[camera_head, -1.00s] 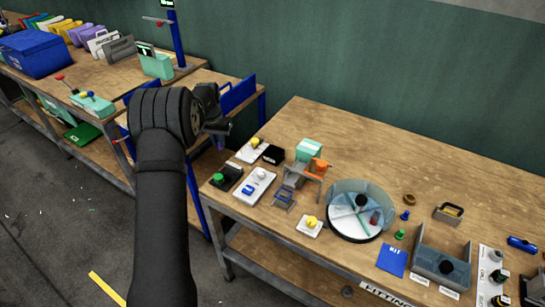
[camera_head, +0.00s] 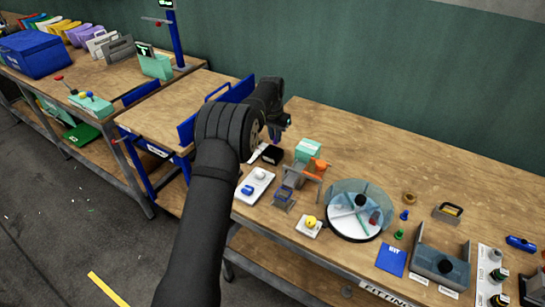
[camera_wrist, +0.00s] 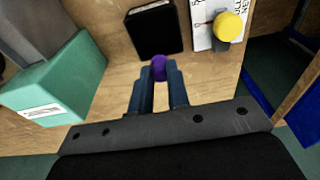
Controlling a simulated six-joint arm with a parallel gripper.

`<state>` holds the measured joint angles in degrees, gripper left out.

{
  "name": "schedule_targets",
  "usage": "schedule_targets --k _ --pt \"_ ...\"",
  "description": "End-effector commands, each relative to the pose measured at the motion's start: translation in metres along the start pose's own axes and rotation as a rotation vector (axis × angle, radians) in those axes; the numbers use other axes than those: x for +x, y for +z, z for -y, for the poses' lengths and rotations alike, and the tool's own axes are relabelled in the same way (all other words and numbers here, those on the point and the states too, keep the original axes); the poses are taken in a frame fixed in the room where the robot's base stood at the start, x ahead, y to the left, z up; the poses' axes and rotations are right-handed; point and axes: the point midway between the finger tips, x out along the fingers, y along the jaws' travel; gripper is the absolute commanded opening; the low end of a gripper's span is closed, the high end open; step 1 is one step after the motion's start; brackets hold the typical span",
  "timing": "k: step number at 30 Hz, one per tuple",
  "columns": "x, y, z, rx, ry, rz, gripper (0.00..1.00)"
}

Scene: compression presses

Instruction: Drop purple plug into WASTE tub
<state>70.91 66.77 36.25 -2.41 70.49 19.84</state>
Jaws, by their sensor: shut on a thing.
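The purple plug (camera_wrist: 158,67) is between my fingertips in the wrist view. My gripper (camera_wrist: 157,80) is shut on it, above the wooden bench top. In the head view my gripper (camera_head: 277,132) is over the left end of the fitting bench, and the plug is too small to make out there. A black box (camera_wrist: 153,28) lies just beyond the plug in the wrist view; it also shows below my gripper in the head view (camera_head: 272,156). I can read no WASTE label on it or anywhere else.
A teal box (camera_wrist: 60,82) stands left of my fingers and shows in the head view (camera_head: 308,149). A white plate with a yellow knob (camera_wrist: 229,26) is at the right. A round clear-walled dish (camera_head: 355,218) and several small parts lie farther right. The back of the bench is clear.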

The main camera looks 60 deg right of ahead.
Motion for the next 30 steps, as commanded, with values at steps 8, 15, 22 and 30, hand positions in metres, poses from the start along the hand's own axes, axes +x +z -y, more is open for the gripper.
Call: schedule_targets --k 8,15,22,30 --pt "0.03 0.004 0.0 -0.001 0.0 0.001 0.0" --pt "0.033 0.004 0.0 -0.001 0.0 0.0 0.0" --pt "0.033 0.004 0.0 -0.001 0.0 0.0 0.41" --pt "0.032 0.004 0.0 -0.001 0.0 -0.001 0.41"
